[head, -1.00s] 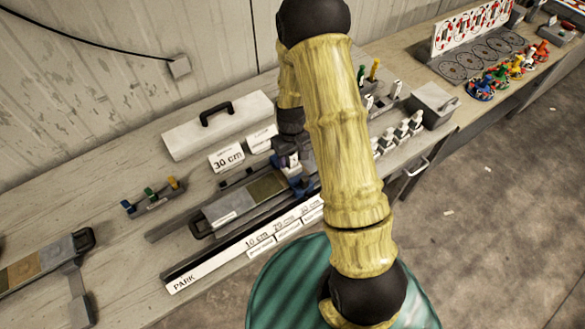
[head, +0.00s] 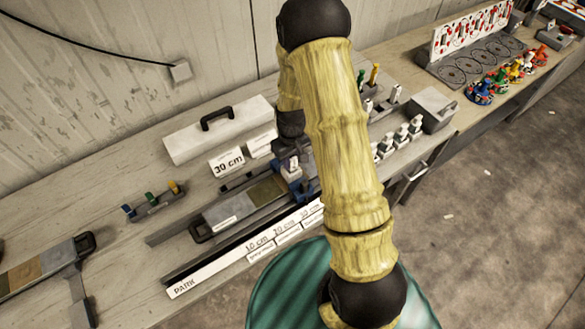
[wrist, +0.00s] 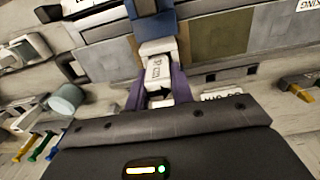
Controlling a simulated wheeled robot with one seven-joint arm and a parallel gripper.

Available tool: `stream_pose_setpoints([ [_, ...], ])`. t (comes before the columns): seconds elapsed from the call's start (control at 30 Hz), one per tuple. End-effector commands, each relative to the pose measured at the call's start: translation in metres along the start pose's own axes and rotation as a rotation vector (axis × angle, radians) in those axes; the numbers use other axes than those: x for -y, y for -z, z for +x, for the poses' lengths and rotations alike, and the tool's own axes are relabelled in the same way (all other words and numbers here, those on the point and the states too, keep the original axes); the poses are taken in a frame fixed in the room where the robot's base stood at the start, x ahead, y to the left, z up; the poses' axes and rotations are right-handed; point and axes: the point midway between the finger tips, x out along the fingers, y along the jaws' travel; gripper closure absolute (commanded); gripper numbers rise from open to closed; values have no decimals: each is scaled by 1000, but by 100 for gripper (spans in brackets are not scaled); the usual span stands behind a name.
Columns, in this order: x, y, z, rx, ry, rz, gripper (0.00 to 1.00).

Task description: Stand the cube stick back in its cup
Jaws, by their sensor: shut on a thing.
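A green stick (head: 361,78) and a yellow stick (head: 375,74) stand upright beyond my arm. I cannot tell which thing is the cube stick. A pale grey-green cylinder (wrist: 67,99) at left in the wrist view may be a cup.
A grey core liner tray (head: 228,209) lies behind the PARK strip (head: 185,287). A small rack with coloured pegs (head: 150,205) is at left. Several white-topped bottles (head: 402,135) stand at right.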

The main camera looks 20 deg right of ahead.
Motion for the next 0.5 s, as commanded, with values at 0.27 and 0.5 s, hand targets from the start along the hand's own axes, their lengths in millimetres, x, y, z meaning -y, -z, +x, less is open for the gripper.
stream_pose_setpoints([
  [0.27, 0, 0, -13, 0, 0, 0, 98],
  [0.5, 0, 0, -23, 0, 0, 0, 98],
])
